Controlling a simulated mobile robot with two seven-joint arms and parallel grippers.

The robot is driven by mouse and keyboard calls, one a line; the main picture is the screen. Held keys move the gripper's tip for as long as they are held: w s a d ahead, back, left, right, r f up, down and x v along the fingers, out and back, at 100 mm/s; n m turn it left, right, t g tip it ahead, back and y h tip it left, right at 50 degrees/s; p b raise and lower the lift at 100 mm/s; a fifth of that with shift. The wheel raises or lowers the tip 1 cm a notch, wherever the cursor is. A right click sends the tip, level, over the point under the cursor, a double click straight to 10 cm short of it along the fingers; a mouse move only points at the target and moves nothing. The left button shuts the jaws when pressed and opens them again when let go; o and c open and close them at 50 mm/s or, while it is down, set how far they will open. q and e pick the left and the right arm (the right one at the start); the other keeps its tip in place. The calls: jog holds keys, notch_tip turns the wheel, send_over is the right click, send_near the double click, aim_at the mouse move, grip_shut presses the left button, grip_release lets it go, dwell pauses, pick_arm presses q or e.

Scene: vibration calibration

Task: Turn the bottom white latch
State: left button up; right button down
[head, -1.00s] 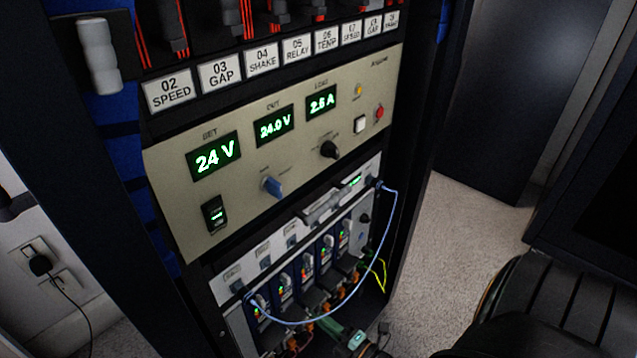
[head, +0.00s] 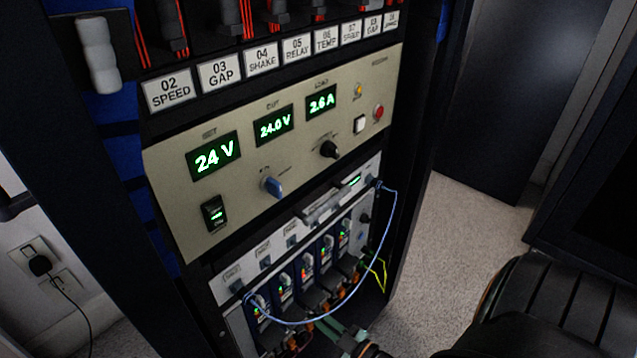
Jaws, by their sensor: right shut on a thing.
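A white latch (head: 98,55) sits at the upper left on the dark rack frame, its handle pointing downward. No second white latch can be made out lower down. My right gripper (head: 328,325) is at the bottom of the view, in front of the lowest modules of the rack. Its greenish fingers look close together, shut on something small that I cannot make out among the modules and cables. It is far below and right of the visible latch. My left gripper is not in view.
A beige power panel (head: 300,180) with green displays fills the rack's middle. A blue cable (head: 386,245) loops out in front of the lower modules, close to my right gripper. Carpet (head: 455,230) is clear between.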

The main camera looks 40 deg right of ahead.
jog(key=m, duration=0.5)
jog(key=shift+m, duration=0.3)
dwell(0.4)
jog(key=c, duration=1.2)
grip_release()
jog(key=s, duration=0.4)
jog(key=s+p, duration=0.1)
jog(key=s, duration=0.3)
jog(key=s+d, duration=0.1)
jog(key=s, duration=0.3)
jog(key=shift+s, duration=0.3)
